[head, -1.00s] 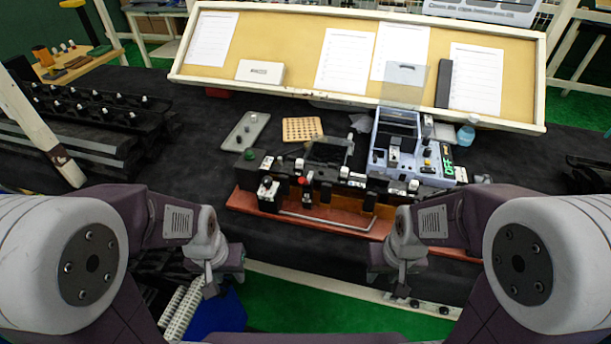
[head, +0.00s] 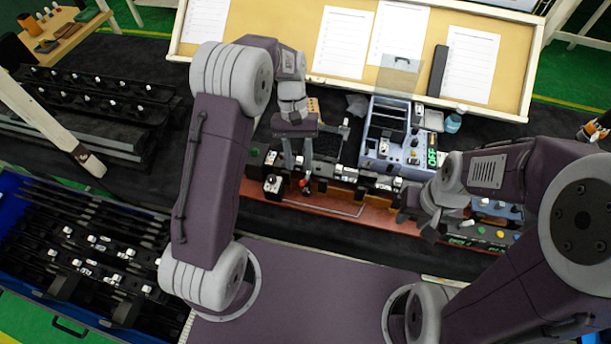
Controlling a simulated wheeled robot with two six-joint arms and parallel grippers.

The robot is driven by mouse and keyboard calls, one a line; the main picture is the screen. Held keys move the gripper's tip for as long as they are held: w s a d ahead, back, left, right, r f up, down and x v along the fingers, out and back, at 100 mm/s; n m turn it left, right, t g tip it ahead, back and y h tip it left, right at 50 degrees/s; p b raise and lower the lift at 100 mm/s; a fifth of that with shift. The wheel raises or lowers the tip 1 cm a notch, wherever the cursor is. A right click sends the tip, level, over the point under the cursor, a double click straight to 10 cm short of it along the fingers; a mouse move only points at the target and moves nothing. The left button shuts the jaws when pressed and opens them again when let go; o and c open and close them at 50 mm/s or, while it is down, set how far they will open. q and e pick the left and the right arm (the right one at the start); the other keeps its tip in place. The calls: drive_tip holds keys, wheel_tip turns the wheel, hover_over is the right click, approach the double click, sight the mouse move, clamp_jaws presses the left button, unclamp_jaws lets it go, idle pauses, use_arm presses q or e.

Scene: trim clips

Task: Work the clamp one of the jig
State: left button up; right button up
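The jig (head: 335,200) is a long reddish base with black blocks, white clips and a metal bar, at mid-table. A red-topped clamp (head: 305,185) stands on its left part, with a black block with a white top (head: 272,184) left of it. My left gripper (head: 298,167) is over the jig's left part, pointing down, its two fingers apart. The tips are close to the red top; I cannot tell if they touch it. The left arm hides the jig's back left. My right gripper (head: 416,228) is in front of the jig's right end, its fingers seemingly apart, empty.
A blue-grey machine (head: 375,150) with a green OFF display stands behind the jig. A control panel with buttons (head: 478,235) is at the right, partly behind my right arm. Black racks (head: 90,110) and a blue bin (head: 20,240) of black parts lie left.

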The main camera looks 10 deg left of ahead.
sight(303, 181)
use_arm(q)
drive_tip(key=p+x, duration=0.1)
drive_tip(key=x, duration=0.4)
drive_tip(key=p+x, duration=0.1)
drive_tip(key=x, duration=0.1)
drive_tip(key=shift+w+d+f+p, duration=0.1)
drive_tip(key=shift+w+f+p, duration=0.2)
drive_tip(key=shift+f, duration=0.05)
drive_tip(key=shift+s+f, duration=0.35)
drive_tip(key=shift+s, duration=0.05)
drive_tip(key=shift+w, duration=0.2)
clamp_jaws()
idle(0.4)
